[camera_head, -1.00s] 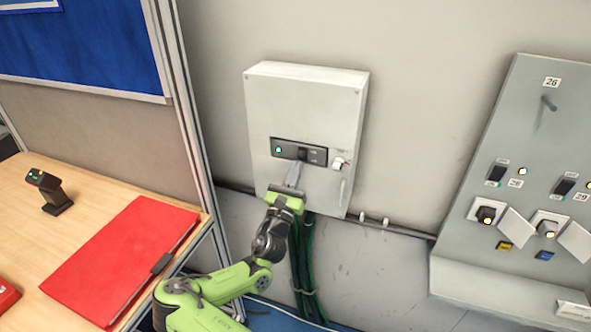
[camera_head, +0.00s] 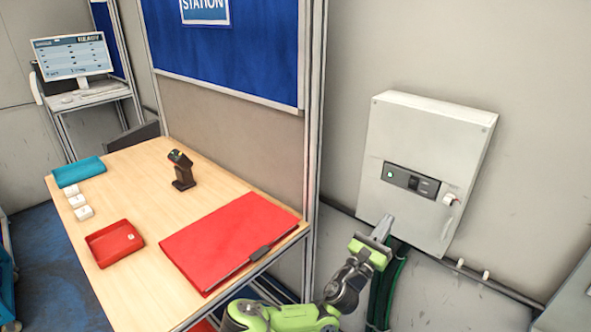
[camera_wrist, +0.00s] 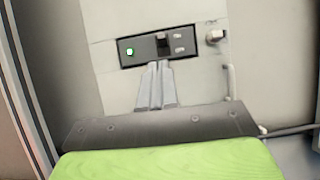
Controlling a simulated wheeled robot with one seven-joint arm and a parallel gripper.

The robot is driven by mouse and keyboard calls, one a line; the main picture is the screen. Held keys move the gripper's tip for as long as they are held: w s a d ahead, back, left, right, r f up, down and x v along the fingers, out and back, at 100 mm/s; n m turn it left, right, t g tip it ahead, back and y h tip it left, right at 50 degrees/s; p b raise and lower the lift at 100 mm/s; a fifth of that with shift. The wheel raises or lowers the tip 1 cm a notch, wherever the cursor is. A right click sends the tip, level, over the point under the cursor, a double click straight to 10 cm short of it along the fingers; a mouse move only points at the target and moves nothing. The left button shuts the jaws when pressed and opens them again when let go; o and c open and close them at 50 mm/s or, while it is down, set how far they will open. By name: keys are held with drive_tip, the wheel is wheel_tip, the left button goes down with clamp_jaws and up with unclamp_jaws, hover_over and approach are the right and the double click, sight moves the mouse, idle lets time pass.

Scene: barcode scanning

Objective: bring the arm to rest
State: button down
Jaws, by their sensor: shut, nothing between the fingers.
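My gripper (camera_head: 384,226) is shut and empty, at the end of my green and grey arm in the lower middle of the head view. It is below and in front of the grey wall box (camera_head: 428,150). In the wrist view the closed fingers (camera_wrist: 156,84) point up toward the box's black panel (camera_wrist: 158,47), which has a lit green light and a dark switch. Whether the fingertips touch the panel is hard to tell in the wrist view; in the head view they appear apart from it.
A wooden table (camera_head: 150,205) at left holds a red binder (camera_head: 230,240), a scanner on a stand (camera_head: 182,170), a red tray (camera_head: 114,242), a teal item (camera_head: 78,171) and small white boxes (camera_head: 78,202). A metal frame post (camera_head: 313,120) stands between table and box. Green cables hang below the box.

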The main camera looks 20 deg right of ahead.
drive_tip(key=s+d+m+g+y, duration=0.1)
drive_tip(key=s+d+m+g, duration=0.2)
drive_tip(key=s+m+g, duration=0.6)
drive_tip(key=s+a+f+m+g+y, duration=0.35)
drive_tip(key=f+m+y, duration=0.35)
drive_tip(key=m, duration=0.4)
drive_tip(key=a+r+m+t+y, duration=0.35)
drive_tip(key=a+y, duration=0.55)
drive_tip(key=a, duration=0.6)
drive_tip(key=s+a+r+t+y, duration=0.2)
drive_tip(key=s+a+r, duration=0.2)
drive_tip(key=a, duration=0.4)
drive_tip(key=s+a+r+t+y, duration=0.3)
drive_tip(key=s+a+r, duration=0.2)
drive_tip(key=a, duration=0.3)
drive_tip(key=shift+s+r+n, duration=0.15)
drive_tip(key=shift+r+n, duration=0.3)
drive_tip(key=shift+r, duration=0.2)
